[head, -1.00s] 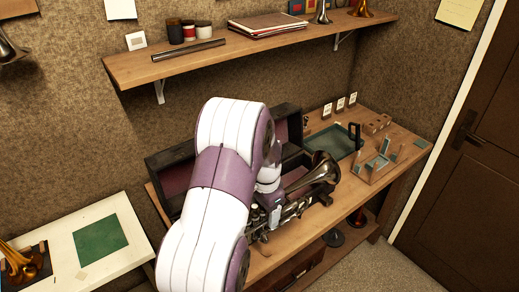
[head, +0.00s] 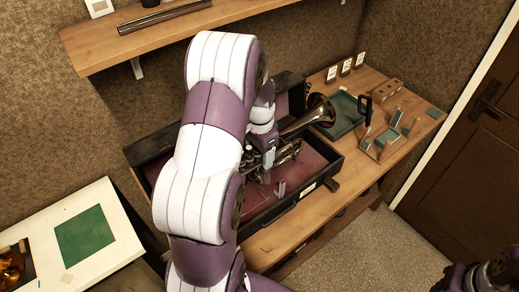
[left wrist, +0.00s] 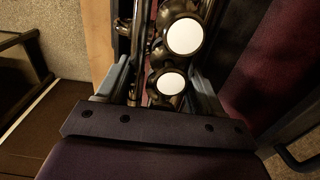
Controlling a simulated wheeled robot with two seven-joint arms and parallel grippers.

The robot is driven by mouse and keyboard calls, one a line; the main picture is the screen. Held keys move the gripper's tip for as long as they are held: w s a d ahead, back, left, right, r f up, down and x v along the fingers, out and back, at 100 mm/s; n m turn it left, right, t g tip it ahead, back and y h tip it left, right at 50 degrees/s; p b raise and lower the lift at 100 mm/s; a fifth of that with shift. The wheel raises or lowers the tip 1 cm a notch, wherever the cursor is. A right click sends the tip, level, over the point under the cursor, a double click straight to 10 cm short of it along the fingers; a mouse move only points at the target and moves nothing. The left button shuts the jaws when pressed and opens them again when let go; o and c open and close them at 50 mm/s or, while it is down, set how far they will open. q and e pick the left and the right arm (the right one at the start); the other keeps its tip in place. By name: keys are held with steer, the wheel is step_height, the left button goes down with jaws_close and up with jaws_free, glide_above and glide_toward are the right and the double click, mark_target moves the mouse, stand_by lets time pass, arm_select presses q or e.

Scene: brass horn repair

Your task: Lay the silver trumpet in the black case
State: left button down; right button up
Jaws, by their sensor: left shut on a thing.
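The silver trumpet (head: 291,152) has a dark metallic look, with its flared bell (head: 319,110) toward the right. It is over the open black case (head: 329,171), which has a maroon lining and stands on the wooden bench. My left gripper (head: 267,166) is shut on the trumpet near its valves. In the left wrist view the trumpet's tubes and two white round discs (left wrist: 172,83) show between the fingers (left wrist: 160,92). Whether the trumpet touches the lining is unclear. My left arm hides the case's left part. Part of my right arm shows at the lower right; its fingers cannot be made out.
A green tray (head: 343,117) and a wooden rack (head: 384,142) stand on the bench right of the case, close to the bell. A shelf (head: 190,28) hangs above. A white table (head: 110,228) with a green mat stands at left.

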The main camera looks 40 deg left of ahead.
mark_target(259, 168)
arm_select(q)
steer(key=shift+a+f, duration=0.1)
steer(key=shift+a, duration=0.05)
steer(key=shift+w+f+b, duration=0.15)
steer(key=shift+f+b, duration=0.45)
steer(key=shift+f, duration=0.25)
step_height(259, 168, down, 2)
steer(key=shift+f+b, duration=0.2)
steer(key=shift+b, duration=0.55)
step_height(259, 168, down, 3)
steer(key=shift+f+b, duration=0.1)
steer(key=shift+b, duration=0.95)
steer(key=shift+f+b, duration=1.5)
steer(key=shift+f, duration=0.9)
steer(key=shift+f+b, duration=0.3)
steer(key=shift+f, duration=0.2)
steer(key=shift+c, duration=0.7)
jaws_free()
steer(key=shift+o, duration=0.4)
steer(key=shift+s, duration=0.2)
